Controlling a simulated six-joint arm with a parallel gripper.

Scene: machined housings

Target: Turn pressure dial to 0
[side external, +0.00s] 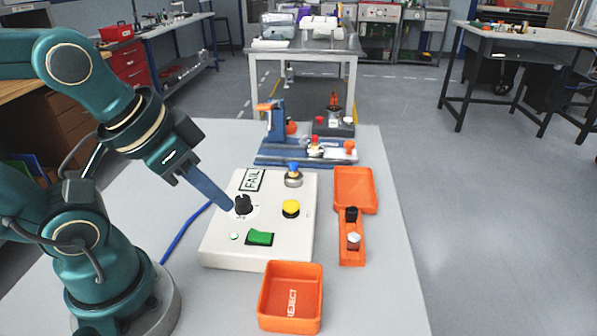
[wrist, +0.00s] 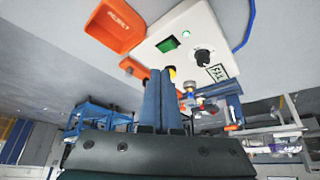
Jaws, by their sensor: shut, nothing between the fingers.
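The pressure dial is a black knob (side external: 243,204) on the left part of a white control box (side external: 220,248). It also shows in the wrist view as a black knob (wrist: 203,57) on the white box (wrist: 195,18), to the right of my fingers. My gripper (side external: 229,206) is shut and empty, its blue fingers pointing down right, with the tips close to the knob's left side in the side view. I cannot tell if they touch it. In the wrist view the shut fingers (wrist: 160,72) appear beside the yellow button (wrist: 172,73). The dial's scale is too small to read.
The box also carries a yellow button (side external: 291,208), a green switch (side external: 260,238), a FAIL display (side external: 251,180) and a small green light (side external: 234,236). An orange REJECT bin (side external: 290,322) stands in front. An orange tray (side external: 354,190) is at the right. A blue fixture (side external: 276,150) stands behind.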

